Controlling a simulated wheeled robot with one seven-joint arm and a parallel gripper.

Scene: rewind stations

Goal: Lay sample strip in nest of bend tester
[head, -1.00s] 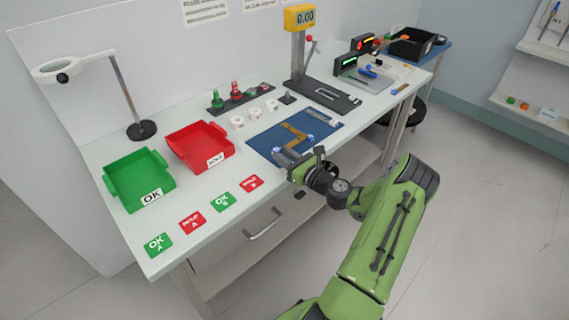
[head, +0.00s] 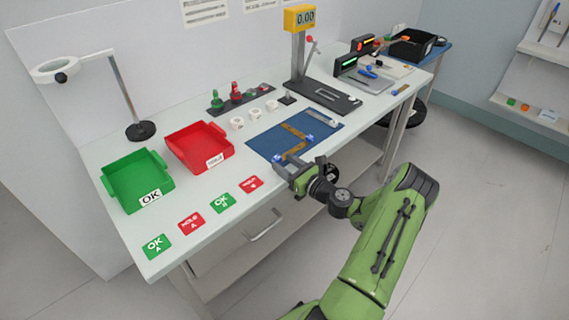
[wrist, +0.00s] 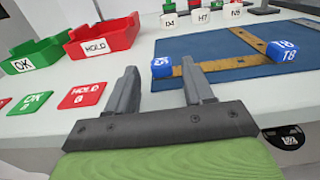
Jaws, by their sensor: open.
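Two flat brown strips lie on the blue mat and meet at an angle. The nearer strip (wrist: 222,66) has a blue end tag (wrist: 161,67), its letters hard to read. The other strip (head: 294,131) ends in a blue tag marked T8 (wrist: 283,50). My gripper (head: 284,168) is open and empty at the mat's front edge; in the wrist view its fingers (wrist: 160,78) point at the nearer tag, which shows between and beyond the tips. The bend tester has a yellow display (head: 299,18), a post and a dark base (head: 336,102) with a pale slot-like nest (head: 326,93), which looks empty.
The blue mat (head: 262,146) also bears a silver ruler-like piece (head: 320,118). A red HOLD tray (head: 190,158) and green OK tray (head: 128,190) stand left. Several white pieces (head: 255,113) stand behind the mat. A lamp (head: 140,130) stands at the back left.

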